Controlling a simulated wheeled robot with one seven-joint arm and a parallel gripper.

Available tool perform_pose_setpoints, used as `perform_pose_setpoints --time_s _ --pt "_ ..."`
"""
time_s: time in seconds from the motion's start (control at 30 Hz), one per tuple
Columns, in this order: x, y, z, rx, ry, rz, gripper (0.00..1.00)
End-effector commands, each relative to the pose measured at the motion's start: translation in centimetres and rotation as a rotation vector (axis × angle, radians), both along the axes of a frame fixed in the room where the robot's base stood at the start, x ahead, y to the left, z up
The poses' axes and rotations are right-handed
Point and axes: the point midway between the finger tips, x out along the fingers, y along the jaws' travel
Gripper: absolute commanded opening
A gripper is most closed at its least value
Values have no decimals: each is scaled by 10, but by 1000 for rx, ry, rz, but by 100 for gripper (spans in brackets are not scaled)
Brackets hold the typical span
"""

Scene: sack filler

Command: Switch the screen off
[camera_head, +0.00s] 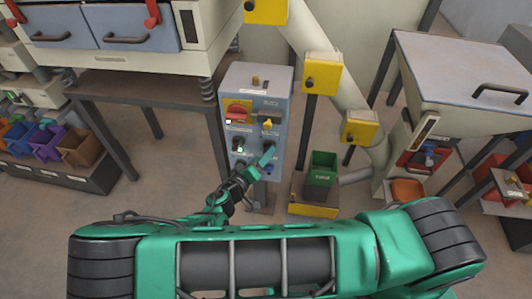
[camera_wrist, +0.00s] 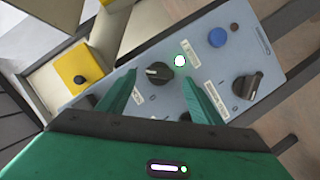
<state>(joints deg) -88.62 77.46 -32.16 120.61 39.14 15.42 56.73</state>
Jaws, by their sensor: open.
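A grey-blue control panel (camera_head: 281,104) stands upright on a post in the head view. It carries a red knob (camera_head: 237,111) on a yellow plate, a yellow handle (camera_head: 267,124) and black knobs, one at the left (camera_head: 238,143). In the wrist view a black rotary knob (camera_wrist: 157,71) shows between the fingertips of my gripper (camera_wrist: 158,79), beside a lit white-green lamp (camera_wrist: 180,61). My gripper (camera_head: 256,164) is open in front of the panel's lower part. I cannot tell whether it touches the knob. The labels are too small to read.
Another black knob (camera_wrist: 247,87) and a blue button (camera_wrist: 217,37) are close by on the panel. A yellow box with a black button (camera_wrist: 79,77) is at the left. A green bin (camera_head: 321,169) stands right of the panel. A spring-mounted machine (camera_head: 120,58) stands at the upper left.

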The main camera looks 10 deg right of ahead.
Motion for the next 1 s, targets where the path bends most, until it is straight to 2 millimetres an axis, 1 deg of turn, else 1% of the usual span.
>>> perform_pose_setpoints --time_s 0.03,0.1,0.3,0.63,0.67,0.7,0.77,0.8,0.83,1.0 --pt "6 -6 -2 -3 -1 -3 59" --pt "13 -11 -4 -1 0 -2 59" --pt "26 -20 -8 0 0 0 59" --pt "28 -22 -9 0 0 0 59" --pt "28 -22 -9 0 0 0 55" --pt "28 -22 -9 0 0 0 45" --pt "28 -22 -9 0 0 0 31" --pt "28 -21 -9 1 1 1 21" --pt "28 -21 -9 1 1 1 18" --pt "28 -21 -9 -2 2 1 18"
